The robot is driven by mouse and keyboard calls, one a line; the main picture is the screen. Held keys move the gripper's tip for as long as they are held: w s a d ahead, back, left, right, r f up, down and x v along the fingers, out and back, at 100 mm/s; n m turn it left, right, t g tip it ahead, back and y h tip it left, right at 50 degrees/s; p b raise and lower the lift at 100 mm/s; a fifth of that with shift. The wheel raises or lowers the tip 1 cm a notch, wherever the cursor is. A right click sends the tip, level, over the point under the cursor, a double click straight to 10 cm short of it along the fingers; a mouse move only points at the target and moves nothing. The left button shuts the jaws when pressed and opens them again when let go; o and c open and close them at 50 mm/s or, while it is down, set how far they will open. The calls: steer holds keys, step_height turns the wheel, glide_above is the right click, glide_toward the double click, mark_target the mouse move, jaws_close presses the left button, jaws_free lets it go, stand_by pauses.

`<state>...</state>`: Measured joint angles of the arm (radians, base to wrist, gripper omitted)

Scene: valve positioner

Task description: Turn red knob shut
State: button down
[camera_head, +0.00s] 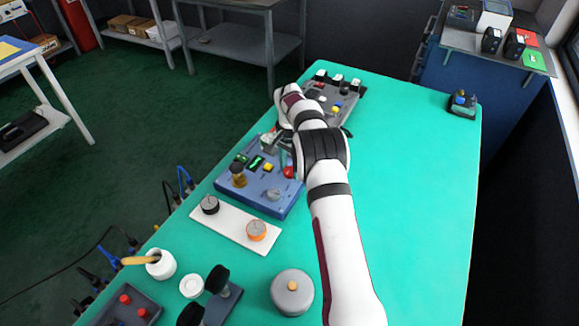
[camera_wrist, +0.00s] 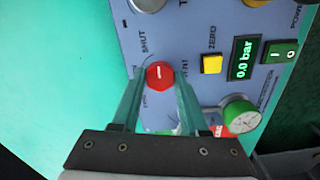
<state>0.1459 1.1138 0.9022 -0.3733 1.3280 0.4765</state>
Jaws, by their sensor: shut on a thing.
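The red knob (camera_wrist: 159,75) sits on the blue-grey panel of the positioner box (camera_wrist: 190,40), with a short pale mark on its face. The word SHUT is printed near it, at its upper left in the wrist view. My gripper (camera_wrist: 160,82) has one finger on each side of the knob and is shut on it. In the head view the red knob (camera_head: 289,172) shows at the right edge of the blue box (camera_head: 258,198), and my arm hides part of the box and most of my gripper.
A yellow ZERO button (camera_wrist: 211,63), a 0.0 bar display (camera_wrist: 244,58), a green switch (camera_wrist: 281,54) and a green-rimmed gauge (camera_wrist: 239,116) are close to the knob. A grey panel (camera_head: 345,100) stands behind. The green table (camera_head: 420,200) is clear at right.

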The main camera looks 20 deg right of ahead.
mark_target(289, 170)
stand_by(0.3)
steer(key=shift+c, duration=2.1)
jaws_free()
steer(key=shift+r, duration=0.1)
step_height(289, 170, up, 16)
steer(key=shift+f, duration=0.2)
steer(key=shift+r, duration=0.1)
